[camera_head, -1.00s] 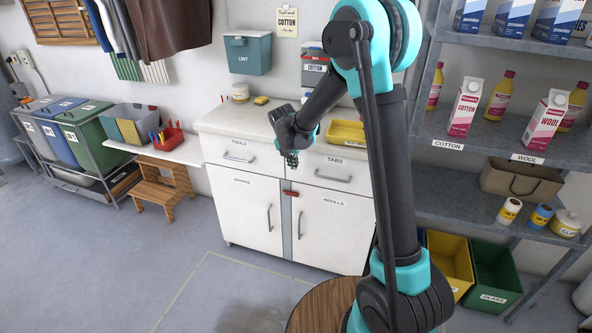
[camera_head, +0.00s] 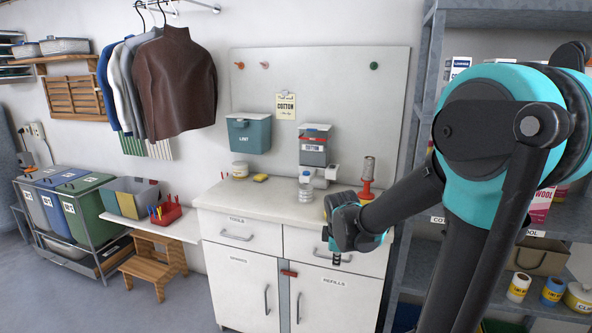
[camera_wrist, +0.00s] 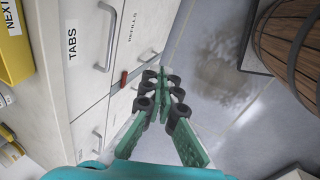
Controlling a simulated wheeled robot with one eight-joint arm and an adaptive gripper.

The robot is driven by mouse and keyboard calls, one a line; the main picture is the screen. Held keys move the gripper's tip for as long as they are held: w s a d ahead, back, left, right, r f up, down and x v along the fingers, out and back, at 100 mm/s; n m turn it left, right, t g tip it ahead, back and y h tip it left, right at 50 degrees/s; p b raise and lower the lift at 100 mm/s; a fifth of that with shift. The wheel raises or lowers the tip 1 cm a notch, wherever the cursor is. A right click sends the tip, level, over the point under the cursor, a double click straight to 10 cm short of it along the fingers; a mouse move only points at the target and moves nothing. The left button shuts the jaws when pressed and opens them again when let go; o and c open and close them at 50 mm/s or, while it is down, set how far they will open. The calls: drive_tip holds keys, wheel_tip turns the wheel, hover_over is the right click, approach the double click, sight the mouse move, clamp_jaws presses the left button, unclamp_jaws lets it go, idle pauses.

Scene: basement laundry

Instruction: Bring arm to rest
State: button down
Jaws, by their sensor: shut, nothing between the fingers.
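My arm, dark grey with teal joints, fills the right side of the head view. My gripper (camera_head: 337,257) hangs at its end in front of the white cabinet (camera_head: 243,287), near the drawer labelled TABS. In the wrist view my gripper (camera_wrist: 160,90) is shut with nothing between its fingers. The fingers point down past the cabinet front toward the floor, apart from the drawer handles. The forearm and upper arm hide part of the shelf behind.
A metal shelf stands at the right. A wooden barrel (camera_wrist: 285,45) stands near the cabinet in the wrist view. A wooden step stool (camera_head: 152,265) stands left of the cabinet.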

drive_tip(key=s+d+f+m, duration=0.2)
drive_tip(key=s+d+m, duration=0.1)
drive_tip(key=s+m, duration=0.4)
drive_tip(key=s+d+f+m, duration=0.2)
drive_tip(key=s+d+m, duration=0.1)
drive_tip(key=s+m, duration=0.5)
drive_tip(key=shift+s+d+f+m+y, duration=0.25)
drive_tip(key=shift+s+d+m+y, duration=0.05)
drive_tip(key=shift+s, duration=0.15)
